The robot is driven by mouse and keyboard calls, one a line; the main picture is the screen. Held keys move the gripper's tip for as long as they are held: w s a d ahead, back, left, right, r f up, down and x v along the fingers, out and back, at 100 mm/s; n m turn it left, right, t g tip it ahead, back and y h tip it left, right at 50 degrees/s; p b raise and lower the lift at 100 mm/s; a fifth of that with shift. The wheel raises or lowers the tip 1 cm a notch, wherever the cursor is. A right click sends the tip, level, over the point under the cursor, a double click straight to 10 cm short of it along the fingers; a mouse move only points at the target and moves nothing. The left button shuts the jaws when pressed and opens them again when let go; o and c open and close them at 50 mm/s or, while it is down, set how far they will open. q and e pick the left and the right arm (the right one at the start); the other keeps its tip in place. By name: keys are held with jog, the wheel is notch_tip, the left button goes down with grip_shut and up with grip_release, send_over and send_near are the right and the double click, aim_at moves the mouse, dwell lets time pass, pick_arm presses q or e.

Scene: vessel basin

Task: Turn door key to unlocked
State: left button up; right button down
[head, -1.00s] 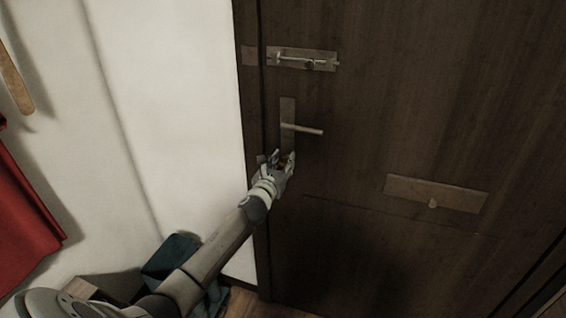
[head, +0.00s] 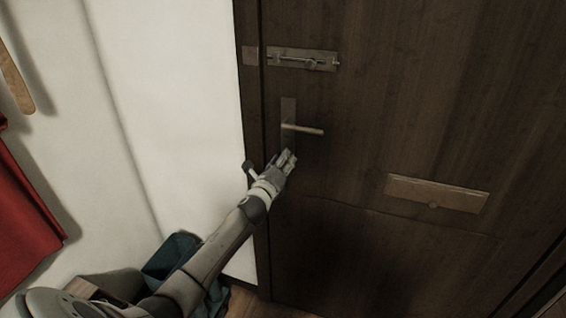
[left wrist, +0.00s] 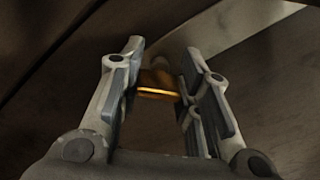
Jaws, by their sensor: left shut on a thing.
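The dark wooden door (head: 420,110) fills the right of the head view. Its metal lock plate (head: 288,109) carries a lever handle (head: 306,129) pointing right. My left gripper (head: 287,158) is at the lower end of this plate, below the lever. In the left wrist view an orange-brown key (left wrist: 158,84) sits between the two fingers of my left gripper (left wrist: 160,85), which is shut on it. In the head view the key and keyhole are hidden behind the gripper. My right gripper is out of view.
A sliding bolt (head: 303,60) is mounted on the door above the handle, and a letter plate (head: 436,193) is at lower right. A white wall (head: 175,110) is on the left, with a red cloth (head: 25,215). A dark teal container (head: 170,256) stands below, near my arm.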

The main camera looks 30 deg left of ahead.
pick_arm(q)
jog(key=n, duration=0.4)
jog(key=shift+f+n, duration=0.1)
jog(key=shift+n, duration=0.2)
jog(key=shift+f+n, duration=0.1)
jog(key=shift+n, duration=2.1)
jog(key=o, duration=1)
jog(key=shift+s, duration=0.1)
jog(key=v, duration=1.2)
jog(key=shift+a, duration=0.1)
